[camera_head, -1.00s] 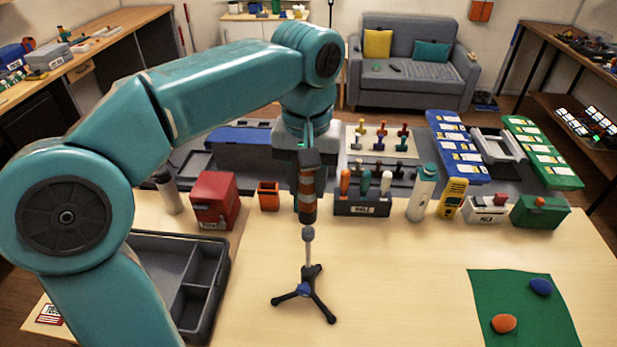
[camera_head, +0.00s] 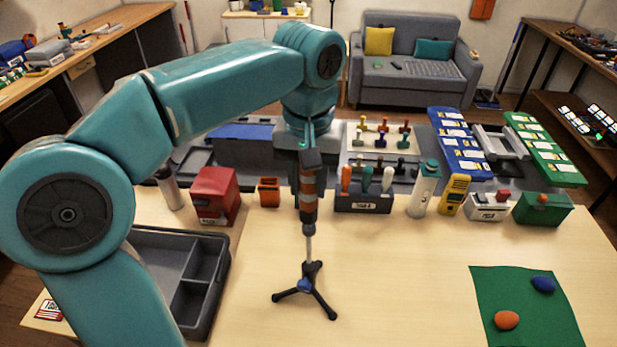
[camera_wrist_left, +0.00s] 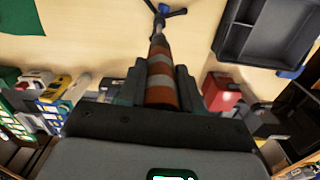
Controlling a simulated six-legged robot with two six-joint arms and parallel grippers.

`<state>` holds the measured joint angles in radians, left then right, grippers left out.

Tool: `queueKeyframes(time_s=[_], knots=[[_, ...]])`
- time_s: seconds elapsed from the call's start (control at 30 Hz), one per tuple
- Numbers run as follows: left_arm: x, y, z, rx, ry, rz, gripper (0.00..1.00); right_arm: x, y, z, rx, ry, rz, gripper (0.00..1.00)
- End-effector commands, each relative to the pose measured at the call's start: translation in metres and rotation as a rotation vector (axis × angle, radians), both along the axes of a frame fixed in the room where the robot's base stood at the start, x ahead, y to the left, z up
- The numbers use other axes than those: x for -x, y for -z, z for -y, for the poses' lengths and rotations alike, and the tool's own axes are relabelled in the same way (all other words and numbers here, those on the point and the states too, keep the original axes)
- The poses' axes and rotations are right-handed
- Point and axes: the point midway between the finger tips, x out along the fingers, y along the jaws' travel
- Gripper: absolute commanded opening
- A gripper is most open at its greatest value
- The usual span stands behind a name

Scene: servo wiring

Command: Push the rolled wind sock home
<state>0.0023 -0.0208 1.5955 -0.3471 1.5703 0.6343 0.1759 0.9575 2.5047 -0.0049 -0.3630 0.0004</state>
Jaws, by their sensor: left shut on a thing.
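The rolled wind sock (camera_head: 308,200), banded orange and pale with a dark lower end, hangs upright in my left gripper (camera_head: 308,178). In the wrist view, the jaws (camera_wrist_left: 159,84) are shut on both sides of the striped wind sock (camera_wrist_left: 160,66). Below it stands a small black tripod (camera_head: 305,288) with a thin pale post (camera_head: 309,248). The sock's lower end meets the top of the post, and the post's tip is hidden there. How far it reaches inside I cannot tell. The tripod (camera_wrist_left: 160,12) also shows in the wrist view. My right gripper is out of view.
A grey divided tray (camera_head: 221,272) lies to the left. A red box (camera_head: 215,195), an orange cup (camera_head: 269,191), a tool holder (camera_head: 362,203) and a white bottle (camera_head: 423,188) line the table's back. A green mat (camera_head: 505,292) lies at right. The table around the tripod is clear.

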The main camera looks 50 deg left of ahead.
Motion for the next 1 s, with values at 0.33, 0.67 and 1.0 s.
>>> queueKeyframes(time_s=[0.33, 0.67, 1.0], knots=[[0.000, 0.008, 0.000, 0.000, 0.000, 0.000, 0.04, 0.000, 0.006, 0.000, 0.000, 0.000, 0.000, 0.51], [0.000, 0.014, 0.000, 0.000, 0.000, 0.000, 0.04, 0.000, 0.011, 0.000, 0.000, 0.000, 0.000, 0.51], [0.000, 0.021, 0.000, 0.000, 0.000, 0.000, 0.04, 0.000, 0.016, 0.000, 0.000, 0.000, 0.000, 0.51]])
